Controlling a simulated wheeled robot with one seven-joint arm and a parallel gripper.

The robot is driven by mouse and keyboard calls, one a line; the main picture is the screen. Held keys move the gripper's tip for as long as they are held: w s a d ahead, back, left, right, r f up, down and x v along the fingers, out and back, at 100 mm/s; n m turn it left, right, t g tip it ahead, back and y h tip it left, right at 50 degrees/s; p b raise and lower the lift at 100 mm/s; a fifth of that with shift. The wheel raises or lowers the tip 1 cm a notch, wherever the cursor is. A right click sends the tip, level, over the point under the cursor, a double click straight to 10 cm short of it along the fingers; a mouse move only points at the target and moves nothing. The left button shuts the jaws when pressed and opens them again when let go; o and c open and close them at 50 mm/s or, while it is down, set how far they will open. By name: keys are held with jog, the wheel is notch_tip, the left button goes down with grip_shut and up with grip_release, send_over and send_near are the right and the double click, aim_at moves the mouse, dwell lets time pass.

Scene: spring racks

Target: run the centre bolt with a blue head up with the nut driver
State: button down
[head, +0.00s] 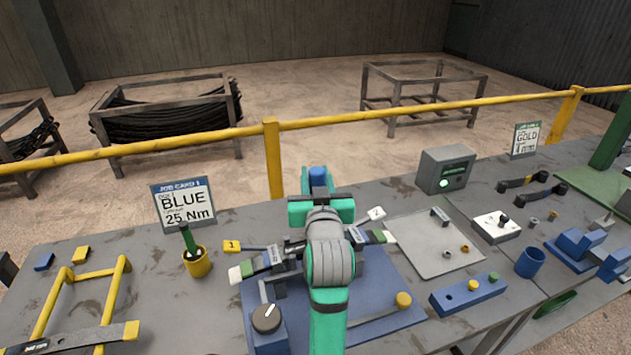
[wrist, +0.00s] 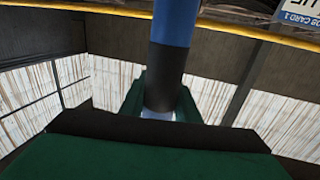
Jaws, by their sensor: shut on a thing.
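My gripper (head: 320,203) is above the blue fixture plate (head: 405,318), shut on an upright tool with a blue top (head: 317,177). The wrist view shows this tool as a blue and black cylinder (wrist: 172,35) between the dark jaws (wrist: 160,110). It looks like the nut driver, but its lower end is hidden. A dark leaf-spring pack with a white and green end (head: 244,270) lies across the fixture and shows on both sides of my arm. The centre bolt and its blue head are hidden behind my arm and gripper.
A blue job card (head: 184,205) reads BLUE, 25 Nm. A yellow cup (head: 197,262) holds a green-handled tool. A grey tray (head: 425,258) with small parts, a control box (head: 445,169) and a blue block (head: 467,295) stand to the right. A yellow rail (head: 400,112) runs behind the bench.

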jog(key=shift+r, duration=2.55)
